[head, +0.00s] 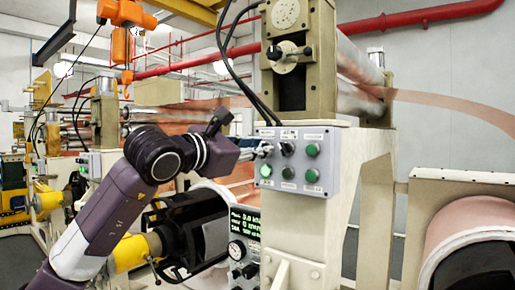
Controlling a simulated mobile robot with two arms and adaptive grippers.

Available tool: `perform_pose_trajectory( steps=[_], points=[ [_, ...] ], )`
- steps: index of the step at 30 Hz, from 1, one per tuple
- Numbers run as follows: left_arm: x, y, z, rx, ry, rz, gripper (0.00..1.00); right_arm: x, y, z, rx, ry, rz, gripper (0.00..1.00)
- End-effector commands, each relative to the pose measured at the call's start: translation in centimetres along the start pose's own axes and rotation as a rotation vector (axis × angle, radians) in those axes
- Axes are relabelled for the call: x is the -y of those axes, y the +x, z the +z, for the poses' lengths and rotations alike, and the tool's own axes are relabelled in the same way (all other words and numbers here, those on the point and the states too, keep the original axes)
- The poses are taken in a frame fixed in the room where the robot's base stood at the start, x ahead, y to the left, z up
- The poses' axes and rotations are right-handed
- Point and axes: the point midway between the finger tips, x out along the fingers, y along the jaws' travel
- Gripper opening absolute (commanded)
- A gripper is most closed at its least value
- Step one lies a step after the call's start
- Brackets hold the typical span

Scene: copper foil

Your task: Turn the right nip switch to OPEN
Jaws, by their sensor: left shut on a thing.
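A grey control panel (332,160) is mounted on the cream machine frame. Its upper row has a black switch knob (287,148) in the middle and a green button (312,150) at the right. My left gripper (266,149) comes in from the left and is at the upper left of the panel, just left of the black knob. It is shut on a switch knob there, which its fingers mostly hide. The labels are too small to read, so I cannot tell the switch's setting. My right gripper is not in view.
A display and gauge unit (243,240) stands below. A copper foil roll (470,215) is at the right. An orange hoist (125,20) hangs at the upper left.

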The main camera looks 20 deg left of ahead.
Motion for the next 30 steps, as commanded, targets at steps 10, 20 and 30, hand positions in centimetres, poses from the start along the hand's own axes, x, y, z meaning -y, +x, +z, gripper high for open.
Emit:
perform_pose_trajectory(
  steps=[10,20,30],
  points=[
    [0.0,-0.1,0.1,0.001,0.000,0.001,0.24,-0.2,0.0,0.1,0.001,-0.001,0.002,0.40],
    [-0.1,-4.4,0.0,0.001,0.002,0.003,0.24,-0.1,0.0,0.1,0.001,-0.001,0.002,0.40],
    [-0.1,-10.8,0.0,0.002,0.001,0.003,0.24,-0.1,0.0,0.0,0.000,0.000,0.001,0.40]
  ],
)
